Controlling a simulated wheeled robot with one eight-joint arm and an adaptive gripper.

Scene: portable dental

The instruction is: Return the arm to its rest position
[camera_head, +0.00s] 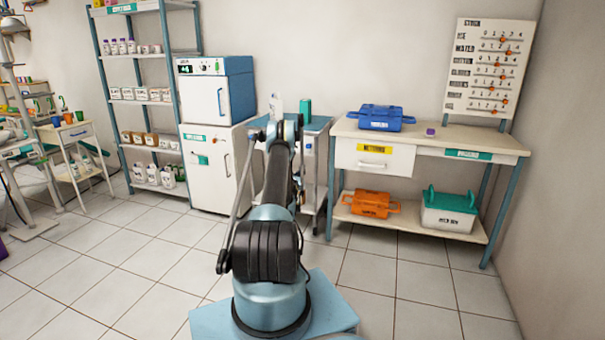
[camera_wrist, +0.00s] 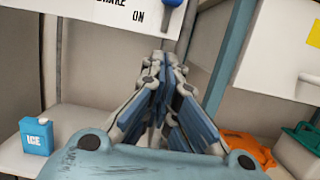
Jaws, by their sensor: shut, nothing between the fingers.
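My arm (camera_head: 278,180) reaches away from my base toward the small trolley at the wall. My gripper (camera_wrist: 160,62) shows in the wrist view with its fingers drawn together and nothing between them. It faces the gap between a white panel with the letters "ON" (camera_wrist: 100,14) and a blue-grey post (camera_wrist: 232,60). In the head view the arm's far end overlaps the trolley, and the fingertips cannot be made out.
The trolley (camera_head: 318,124) bears a white bottle (camera_head: 276,106) and a green container (camera_head: 305,106). The workbench (camera_head: 420,137) stands right, a blue case (camera_head: 380,118) on top, an orange case (camera_head: 367,204) below. A blue ICE box (camera_wrist: 36,136) is left of my gripper.

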